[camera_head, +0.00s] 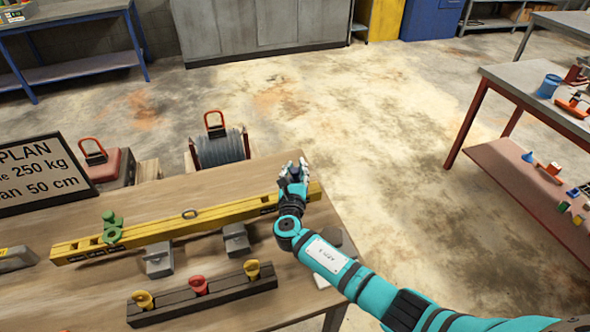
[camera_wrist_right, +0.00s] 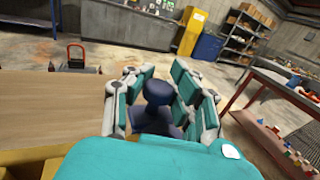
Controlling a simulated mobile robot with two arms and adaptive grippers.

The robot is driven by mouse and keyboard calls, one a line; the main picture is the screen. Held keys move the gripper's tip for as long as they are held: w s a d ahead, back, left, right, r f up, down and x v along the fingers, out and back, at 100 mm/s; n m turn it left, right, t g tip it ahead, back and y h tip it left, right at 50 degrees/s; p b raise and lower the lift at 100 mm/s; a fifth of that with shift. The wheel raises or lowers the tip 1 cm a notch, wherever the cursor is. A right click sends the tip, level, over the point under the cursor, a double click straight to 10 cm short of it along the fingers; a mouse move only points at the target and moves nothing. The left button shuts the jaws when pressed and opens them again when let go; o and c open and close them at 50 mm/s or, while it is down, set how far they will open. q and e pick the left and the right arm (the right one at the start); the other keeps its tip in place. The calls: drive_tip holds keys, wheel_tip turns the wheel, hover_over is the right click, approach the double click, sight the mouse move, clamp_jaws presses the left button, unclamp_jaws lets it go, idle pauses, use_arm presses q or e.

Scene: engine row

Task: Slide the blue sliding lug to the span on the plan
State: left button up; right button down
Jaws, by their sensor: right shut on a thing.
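The blue sliding lug (camera_wrist_right: 157,92) stands between the fingers of my right gripper (camera_wrist_right: 160,100) in the right wrist view. In the head view my right gripper (camera_head: 293,176) is shut on it, near the right end of the yellow beam (camera_head: 165,233). A green lug (camera_head: 112,228) sits near the beam's left end. My left gripper is not in view.
The beam rests on grey blocks (camera_head: 236,239) on the wooden table (camera_head: 90,300). A dark rack (camera_head: 205,303) with yellow and red cups stands in front. A red-framed bench (camera_head: 545,106) is at the right.

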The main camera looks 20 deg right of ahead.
drive_tip(key=shift+a+f, duration=0.1)
drive_tip(key=shift+f, duration=0.15)
drive_tip(key=shift+s+a, duration=0.1)
drive_tip(key=shift+a, duration=0.1)
drive_tip(key=a, duration=0.2)
drive_tip(key=a+b, duration=0.1)
drive_tip(key=a, duration=0.1)
drive_tip(key=shift+s+a+f, duration=0.1)
drive_tip(key=shift+a+f, duration=0.1)
drive_tip(key=shift+a, duration=0.2)
drive_tip(key=c, duration=1.5)
unclamp_jaws()
drive_tip(key=shift+s+d+r, duration=0.1)
drive_tip(key=shift+d, duration=0.1)
drive_tip(key=o, duration=0.4)
drive_tip(key=shift+s+r, duration=0.2)
drive_tip(key=shift+r, duration=0.1)
drive_tip(key=shift+o, duration=0.2)
drive_tip(key=shift+w, duration=0.15)
drive_tip(key=shift+w, duration=0.1)
